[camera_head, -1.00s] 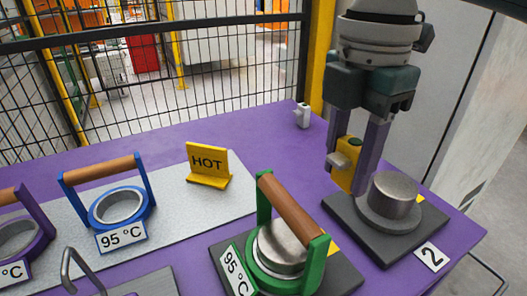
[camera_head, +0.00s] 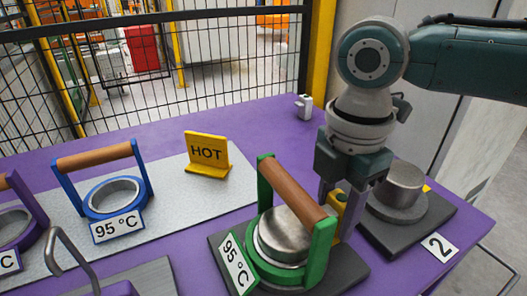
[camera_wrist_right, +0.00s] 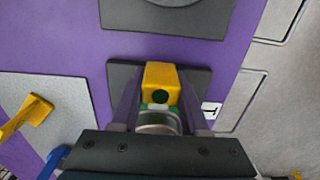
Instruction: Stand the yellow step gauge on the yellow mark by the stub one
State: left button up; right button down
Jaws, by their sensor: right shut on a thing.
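My right gripper (camera_head: 340,205) is shut on the yellow step gauge (camera_head: 338,206), just behind the green ring's handle in the head view. In the right wrist view the gauge (camera_wrist_right: 161,75) is between the fingers, over the dark plate of stub one (camera_wrist_right: 125,75). Whether it touches the plate is unclear. Stub one (camera_head: 285,232) is a metal cylinder inside the green ring (camera_head: 262,270) with a brown handle and a 95 °C tag. The yellow mark by stub one is hidden. My left gripper is not in view.
A yellow HOT sign (camera_head: 207,155) and a blue ring (camera_head: 117,197) stand on a grey mat.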

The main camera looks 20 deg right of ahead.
aim_at(339, 199)
jog(key=shift+c, duration=2)
grip_release()
jog(key=shift+f, duration=0.1)
notch_tip(339, 199, up, 12)
jog(key=p, duration=0.2)
jog(key=shift+r+p, duration=0.2)
jog(key=shift+p, duration=0.2)
